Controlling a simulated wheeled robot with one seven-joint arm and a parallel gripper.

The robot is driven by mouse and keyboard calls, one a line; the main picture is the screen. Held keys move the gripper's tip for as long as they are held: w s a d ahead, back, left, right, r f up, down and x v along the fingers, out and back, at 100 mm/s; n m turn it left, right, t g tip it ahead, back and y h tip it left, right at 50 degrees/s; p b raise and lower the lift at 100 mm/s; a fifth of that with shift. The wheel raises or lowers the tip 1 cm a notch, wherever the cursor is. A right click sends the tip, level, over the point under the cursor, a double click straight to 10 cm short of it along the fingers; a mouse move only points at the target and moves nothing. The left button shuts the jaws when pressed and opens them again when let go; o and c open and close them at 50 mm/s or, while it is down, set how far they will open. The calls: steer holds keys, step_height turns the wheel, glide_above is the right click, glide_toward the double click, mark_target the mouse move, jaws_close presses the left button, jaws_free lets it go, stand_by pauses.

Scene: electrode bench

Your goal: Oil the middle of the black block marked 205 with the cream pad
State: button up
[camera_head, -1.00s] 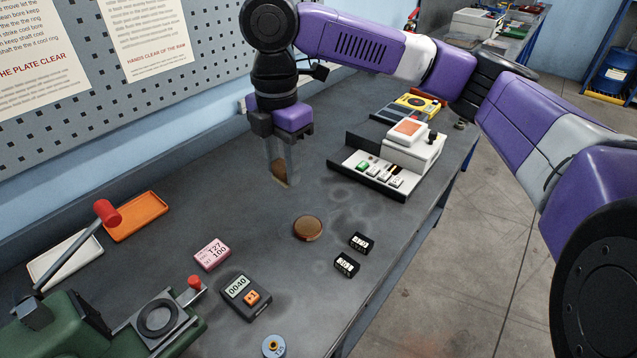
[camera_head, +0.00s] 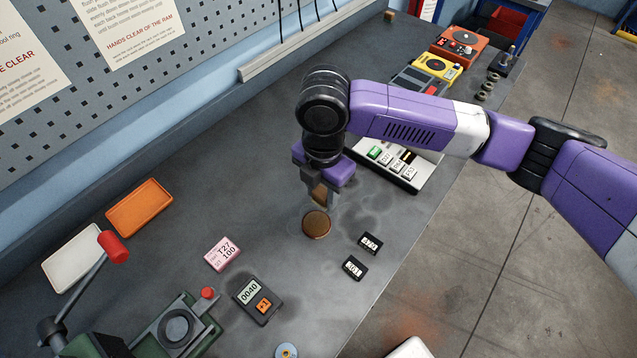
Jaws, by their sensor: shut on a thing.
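My gripper (camera_head: 317,201) points down and is shut on a small tan-brown piece (camera_head: 319,193), which may be the cream pad; the fingers partly hide it. The fingertips are at the far edge of a round brown dish (camera_head: 317,225); I cannot tell whether they touch it. Two small black blocks with white number labels lie right of the dish: an upper block (camera_head: 370,243) and a lower block (camera_head: 354,268). Their numbers are too small to read surely, so I cannot tell which is 205.
A white panel (camera_head: 412,185) with a green button and labelled parts stands behind my gripper, partly hidden by my arm. A pink card (camera_head: 222,254), a counter reading 0040 (camera_head: 257,301), an orange tray (camera_head: 140,207), a white tray (camera_head: 72,258) and a green press (camera_head: 180,335) are left.

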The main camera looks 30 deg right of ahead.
mark_target(317, 223)
steer(key=shift+n, duration=0.3)
steer(key=shift+s+a+f+b, duration=0.1)
steer(key=shift+a+f+b, duration=0.2)
steer(key=shift+f+b, duration=0.65)
steer(key=shift+a+f+b, duration=0.25)
steer(key=shift+f+b, duration=0.35)
steer(key=shift+f, duration=0.7)
steer(key=shift+s+a+f+b, duration=0.1)
steer(key=shift+a+f+b, duration=0.2)
steer(key=shift+f+b, duration=0.65)
steer(key=shift+f, duration=0.75)
step_height(317, 223, up, 7)
steer(key=p, duration=0.5)
stand_by(0.5)
